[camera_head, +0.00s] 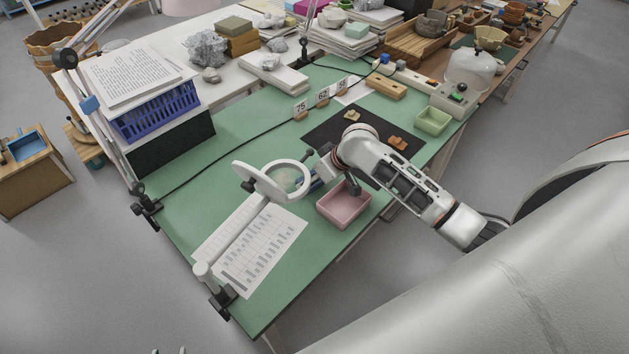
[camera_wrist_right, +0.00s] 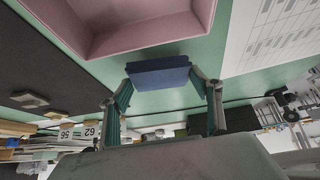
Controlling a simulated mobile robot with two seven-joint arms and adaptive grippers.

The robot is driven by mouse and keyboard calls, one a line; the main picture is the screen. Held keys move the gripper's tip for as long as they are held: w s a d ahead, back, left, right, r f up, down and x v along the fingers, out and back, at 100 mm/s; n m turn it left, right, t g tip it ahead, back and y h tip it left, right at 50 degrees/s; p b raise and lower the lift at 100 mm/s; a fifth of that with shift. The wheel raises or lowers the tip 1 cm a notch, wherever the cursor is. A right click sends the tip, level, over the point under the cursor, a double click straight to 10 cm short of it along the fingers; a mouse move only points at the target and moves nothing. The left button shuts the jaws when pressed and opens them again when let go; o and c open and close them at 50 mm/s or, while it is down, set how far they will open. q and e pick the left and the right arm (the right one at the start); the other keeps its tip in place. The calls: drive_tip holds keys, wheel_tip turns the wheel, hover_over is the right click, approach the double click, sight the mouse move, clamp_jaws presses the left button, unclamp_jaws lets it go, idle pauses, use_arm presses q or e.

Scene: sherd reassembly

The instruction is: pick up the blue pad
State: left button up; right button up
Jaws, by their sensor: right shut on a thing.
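The blue pad (camera_wrist_right: 158,76) is a dark blue block between the fingertips of my right gripper (camera_wrist_right: 166,88) in the right wrist view. The gripper is shut on it. In the head view my right gripper (camera_head: 320,172) is over the green table mat, beside the magnifier ring, and the pad (camera_head: 317,184) is partly hidden there. I cannot tell whether the pad touches the mat. Two small pale tips at the bottom edge of the head view may be my left gripper (camera_head: 168,351); its state is unclear.
A pink tray (camera_head: 338,216) stands right beside the pad. A magnifier (camera_head: 241,166) on a stand and a printed sheet (camera_head: 275,243) are to the left. A dark mat (camera_head: 330,134) with sherds (camera_head: 398,143), number cards (camera_head: 322,95) and a green tray (camera_head: 433,121) lie farther back.

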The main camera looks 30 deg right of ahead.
wheel_tip(320, 180, up, 5)
drive_tip(key=shift+f, duration=0.1)
drive_tip(key=s+d, duration=0.2)
drive_tip(key=s, duration=0.3)
drive_tip(key=s+d, duration=0.2)
drive_tip(key=s, duration=0.4)
drive_tip(key=s+d, duration=0.2)
drive_tip(key=s, duration=0.4)
drive_tip(key=o, duration=0.4)
drive_tip(key=shift+c, duration=0.2)
drive_tip(key=c, duration=0.4)
